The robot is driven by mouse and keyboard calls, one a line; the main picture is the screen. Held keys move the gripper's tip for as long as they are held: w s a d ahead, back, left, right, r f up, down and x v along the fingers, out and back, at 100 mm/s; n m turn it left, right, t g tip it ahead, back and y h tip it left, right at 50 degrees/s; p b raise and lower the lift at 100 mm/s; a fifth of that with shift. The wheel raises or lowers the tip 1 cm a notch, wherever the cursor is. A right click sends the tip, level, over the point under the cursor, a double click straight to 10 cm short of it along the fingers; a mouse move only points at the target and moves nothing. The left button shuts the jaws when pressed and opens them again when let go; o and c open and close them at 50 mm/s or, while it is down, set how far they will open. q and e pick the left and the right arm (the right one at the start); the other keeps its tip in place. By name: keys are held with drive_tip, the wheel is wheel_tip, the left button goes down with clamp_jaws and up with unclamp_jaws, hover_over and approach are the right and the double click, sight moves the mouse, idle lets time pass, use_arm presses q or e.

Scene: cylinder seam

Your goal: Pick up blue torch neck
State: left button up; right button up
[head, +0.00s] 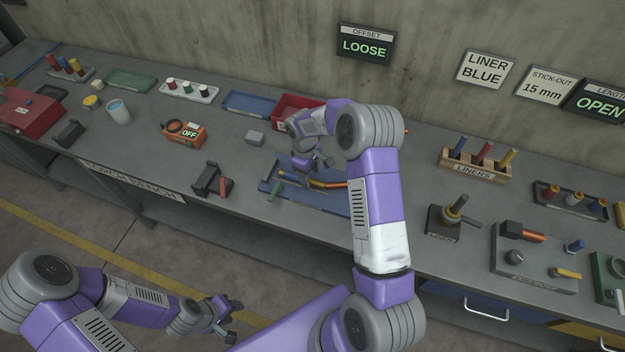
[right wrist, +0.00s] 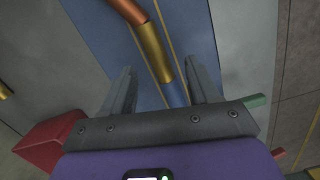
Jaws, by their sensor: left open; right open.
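A torch neck with a copper end and a brass bend (head: 325,184) lies on a blue mat (head: 275,187) on the bench. My right gripper (head: 313,164) is open above the mat near the neck. Its two fingers (right wrist: 163,84) stand apart on either side of the neck; contact cannot be told. My left gripper (head: 222,314) is open and empty, low in front of the bench.
A red bin (head: 292,106) stands behind my right gripper, and a small grey block (head: 255,138) lies left of it. A black holder (head: 208,180) stands left of the mat. A wooden liner rack (head: 473,169) and a dark fixture (head: 455,217) stand to the right.

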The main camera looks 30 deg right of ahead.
wheel_tip(320, 180, down, 3)
drive_tip(key=shift+s+r, duration=0.1)
drive_tip(key=shift+r, duration=0.1)
clamp_jaws()
